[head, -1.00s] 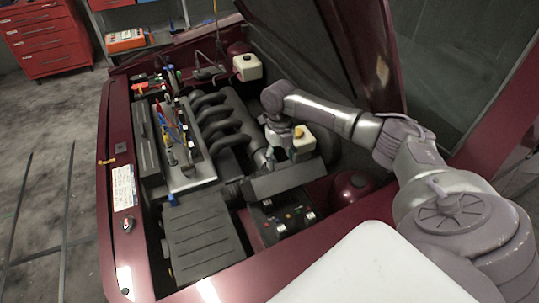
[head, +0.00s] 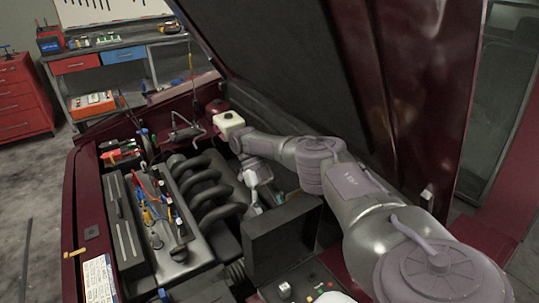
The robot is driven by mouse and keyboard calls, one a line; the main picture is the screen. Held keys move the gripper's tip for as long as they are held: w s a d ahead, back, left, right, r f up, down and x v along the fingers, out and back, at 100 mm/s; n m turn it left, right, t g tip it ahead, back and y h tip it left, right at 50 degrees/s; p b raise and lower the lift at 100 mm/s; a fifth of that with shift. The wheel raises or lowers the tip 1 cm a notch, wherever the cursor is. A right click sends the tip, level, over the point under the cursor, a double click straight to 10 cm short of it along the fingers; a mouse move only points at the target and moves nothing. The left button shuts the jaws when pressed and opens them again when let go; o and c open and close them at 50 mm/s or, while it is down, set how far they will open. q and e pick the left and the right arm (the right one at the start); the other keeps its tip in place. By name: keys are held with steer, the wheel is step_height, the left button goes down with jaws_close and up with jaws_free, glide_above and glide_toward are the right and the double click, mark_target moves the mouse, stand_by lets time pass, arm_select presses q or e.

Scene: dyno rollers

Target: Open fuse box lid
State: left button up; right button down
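The fuse box (head: 318,284) is at the bottom centre of the head view, with small coloured and grey parts showing inside. Its black lid (head: 282,240) is raised and stands steeply behind the box's opening. My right arm reaches in from the right. Its gripper (head: 262,195) is low in the engine bay, just behind the lid's top edge. The fingertips are small and partly hidden, so I cannot tell whether they touch the lid or are open. My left gripper is not in view.
The raised hood (head: 285,70) leans over the right side. Black intake pipes (head: 215,190) and the engine (head: 165,220) lie left of the gripper. A white-capped reservoir (head: 228,124) stands behind. A workbench (head: 115,55) and red drawers (head: 22,100) are farther back.

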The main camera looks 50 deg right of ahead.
steer(key=shift+a+f, duration=0.1)
steer(key=shift+f, duration=0.3)
steer(key=shift+c, duration=1.2)
jaws_free()
steer(key=shift+r, duration=0.15)
step_height(320, 180, up, 10)
